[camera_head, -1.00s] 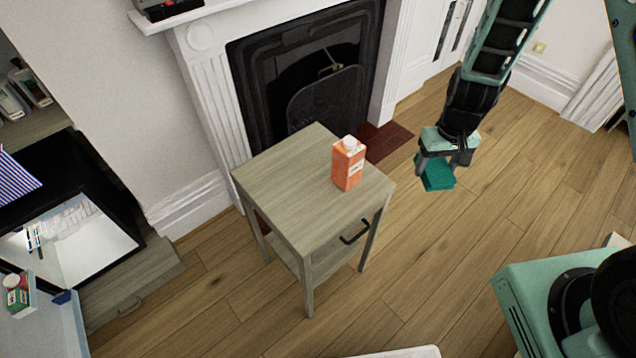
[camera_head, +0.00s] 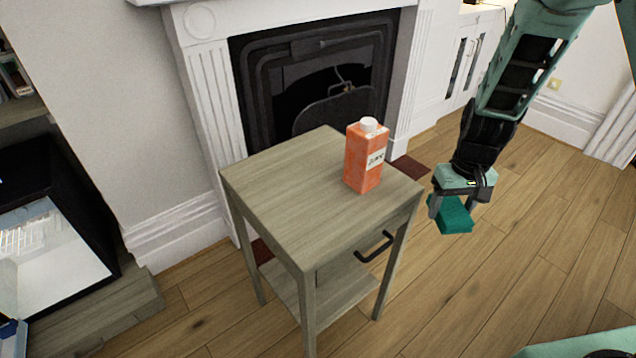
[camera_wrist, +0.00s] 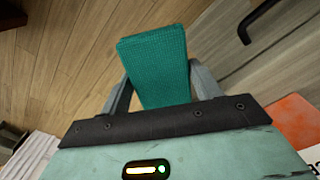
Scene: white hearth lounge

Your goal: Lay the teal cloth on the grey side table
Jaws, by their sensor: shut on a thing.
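The teal cloth (camera_head: 453,215) is a folded block held between the fingers of my gripper (camera_head: 452,203), to the right of the side table and above the wood floor. In the wrist view the cloth (camera_wrist: 157,62) sticks out past the fingertips of my gripper (camera_wrist: 163,92), which is shut on it. The grey side table (camera_head: 290,190) has a greyish wood top, a drawer with a black handle and a lower shelf. An orange carton (camera_head: 363,160) with a white cap stands upright on the right part of its top.
The left and front parts of the tabletop are clear. A white fireplace (camera_head: 212,95) with a black hearth stands behind the table. A low cabinet with a dark-framed panel (camera_head: 50,240) is at the left. Open wood floor (camera_head: 480,290) lies to the right.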

